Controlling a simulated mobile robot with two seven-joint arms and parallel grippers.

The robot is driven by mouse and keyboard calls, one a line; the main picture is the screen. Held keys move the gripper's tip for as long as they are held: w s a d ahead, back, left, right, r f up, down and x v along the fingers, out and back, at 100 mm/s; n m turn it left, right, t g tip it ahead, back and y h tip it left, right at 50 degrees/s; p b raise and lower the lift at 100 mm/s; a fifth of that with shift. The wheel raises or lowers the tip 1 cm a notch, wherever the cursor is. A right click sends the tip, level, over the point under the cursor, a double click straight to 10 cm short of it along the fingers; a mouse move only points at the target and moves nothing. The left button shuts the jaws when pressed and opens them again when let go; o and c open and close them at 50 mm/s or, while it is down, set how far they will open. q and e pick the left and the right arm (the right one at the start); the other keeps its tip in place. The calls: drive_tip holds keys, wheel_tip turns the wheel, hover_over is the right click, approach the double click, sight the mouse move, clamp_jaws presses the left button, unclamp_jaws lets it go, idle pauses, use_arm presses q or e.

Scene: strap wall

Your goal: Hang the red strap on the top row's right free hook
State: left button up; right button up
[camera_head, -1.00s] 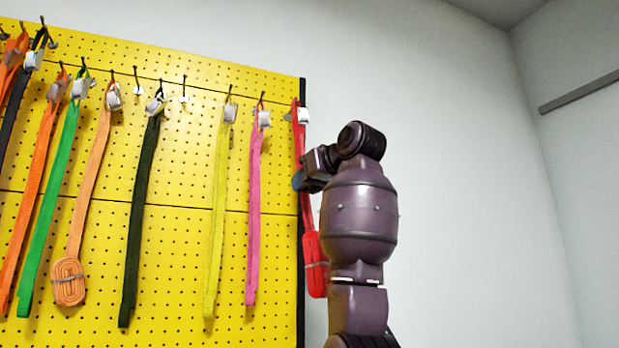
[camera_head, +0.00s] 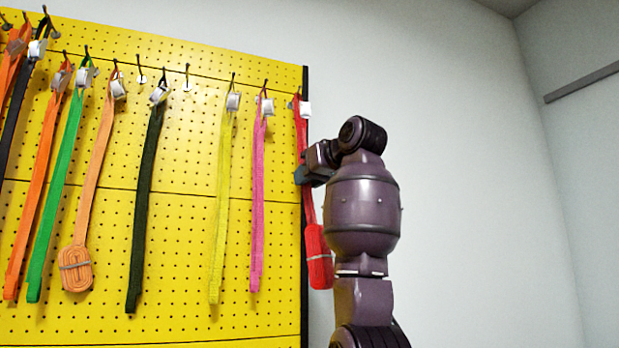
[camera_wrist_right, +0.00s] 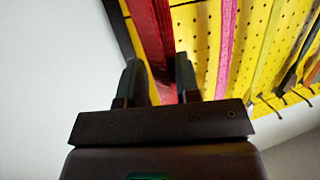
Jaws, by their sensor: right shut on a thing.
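The red strap (camera_head: 301,135) hangs at the right edge of the yellow pegboard, with a white buckle (camera_head: 305,109) near its top and a folded bundle (camera_head: 318,258) at its lower end. Whether its top loop sits on a hook is unclear. My right gripper (camera_head: 303,174) is shut on the strap below the buckle. In the right wrist view the strap (camera_wrist_right: 150,35) runs between the fingers (camera_wrist_right: 158,82). Two bare hooks show on the board: one left of the dark green strap (camera_head: 141,76) and one right of it (camera_head: 187,78). My left gripper is out of view.
The pegboard (camera_head: 185,225) carries several other straps, among them a pink strap (camera_head: 258,200) close left of the red one, a yellow strap (camera_head: 222,190) and a dark green strap (camera_head: 143,210). Right of the board is open space before a plain wall (camera_head: 480,180).

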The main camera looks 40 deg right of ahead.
drive_tip(key=o, duration=1)
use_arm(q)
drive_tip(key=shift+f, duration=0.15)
use_arm(e)
drive_tip(key=shift+o, duration=0.2)
use_arm(q)
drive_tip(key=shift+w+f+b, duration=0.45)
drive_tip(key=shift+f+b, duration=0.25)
drive_tip(key=shift+b, duration=0.85)
use_arm(e)
drive_tip(key=v, duration=1)
drive_tip(key=shift+s, duration=0.4)
drive_tip(key=shift+a, duration=0.1)
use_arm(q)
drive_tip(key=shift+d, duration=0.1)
